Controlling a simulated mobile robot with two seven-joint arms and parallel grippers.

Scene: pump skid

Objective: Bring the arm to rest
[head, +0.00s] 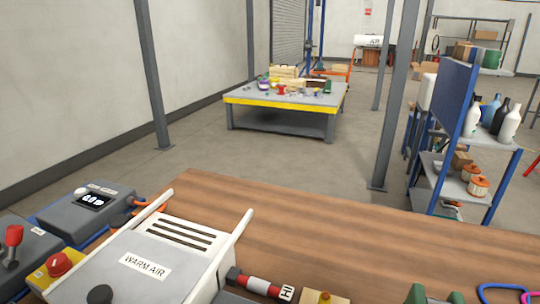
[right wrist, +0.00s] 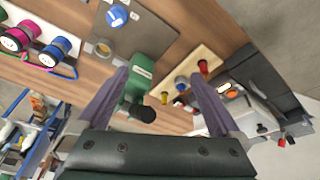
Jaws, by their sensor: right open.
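My right gripper (right wrist: 157,76) shows in the right wrist view with its two purple-grey fingers spread wide apart. Nothing is held between them. Beyond the fingers, a green fixture with a black knob (right wrist: 148,72) sits on the wooden bench (right wrist: 85,75). I cannot tell how far the fingertips are from it. Neither of my grippers shows in the head view, and my left gripper is in neither view.
The bench middle is bare. A blue shelf rack (head: 455,110) with bottles stands beyond, right.

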